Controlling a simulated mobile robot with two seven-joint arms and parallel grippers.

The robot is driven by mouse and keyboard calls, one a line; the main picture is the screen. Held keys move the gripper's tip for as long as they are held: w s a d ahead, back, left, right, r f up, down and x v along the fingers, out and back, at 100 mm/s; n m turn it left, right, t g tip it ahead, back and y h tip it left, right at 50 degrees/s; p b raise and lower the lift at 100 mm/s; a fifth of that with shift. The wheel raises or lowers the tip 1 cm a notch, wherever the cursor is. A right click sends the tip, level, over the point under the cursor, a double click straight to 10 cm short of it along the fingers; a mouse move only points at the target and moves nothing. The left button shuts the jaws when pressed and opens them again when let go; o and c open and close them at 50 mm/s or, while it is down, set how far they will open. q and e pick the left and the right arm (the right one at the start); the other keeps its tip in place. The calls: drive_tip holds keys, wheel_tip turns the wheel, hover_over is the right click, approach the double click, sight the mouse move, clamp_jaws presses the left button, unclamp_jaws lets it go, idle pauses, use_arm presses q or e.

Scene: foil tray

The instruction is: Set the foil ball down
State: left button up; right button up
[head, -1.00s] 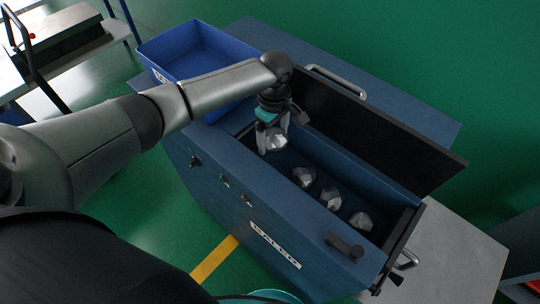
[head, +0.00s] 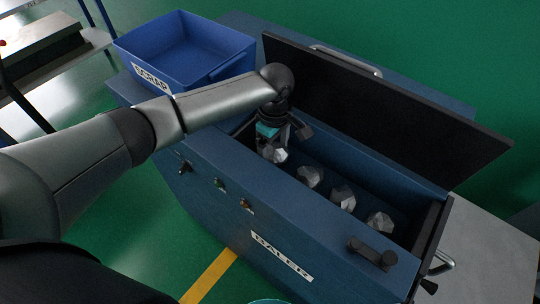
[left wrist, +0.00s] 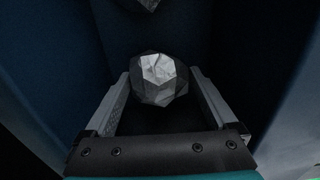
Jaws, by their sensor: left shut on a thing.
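My left gripper (head: 273,150) reaches down into the left part of the open trough of the blue baler (head: 225,165). It is shut on a grey faceted foil ball (head: 277,155). The held foil ball (left wrist: 159,79) sits between the two fingertips in the left wrist view. Whether it touches the trough floor I cannot tell. Several more foil balls lie in a row in the trough to the right, the nearest one (head: 309,176) a little apart from the held one. My right gripper is not in view.
The baler's dark lid (head: 390,110) stands open along the back of the trough. A blue scrap bin (head: 185,55) stands behind my left arm. A black handle (head: 372,252) sits on the front rim.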

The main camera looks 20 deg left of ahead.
use_arm(q)
drive_tip(key=shift+f, duration=0.45)
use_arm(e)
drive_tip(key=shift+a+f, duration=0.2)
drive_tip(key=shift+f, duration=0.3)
use_arm(q)
drive_tip(key=shift+r, duration=0.1)
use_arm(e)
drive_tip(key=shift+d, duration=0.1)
use_arm(q)
drive_tip(key=o, duration=1)
drive_tip(key=shift+f, duration=0.2)
drive_tip(key=shift+o, duration=0.2)
drive_tip(key=shift+r, duration=0.15)
wheel_tip(320, 180, up, 12)
drive_tip(key=p, duration=0.3)
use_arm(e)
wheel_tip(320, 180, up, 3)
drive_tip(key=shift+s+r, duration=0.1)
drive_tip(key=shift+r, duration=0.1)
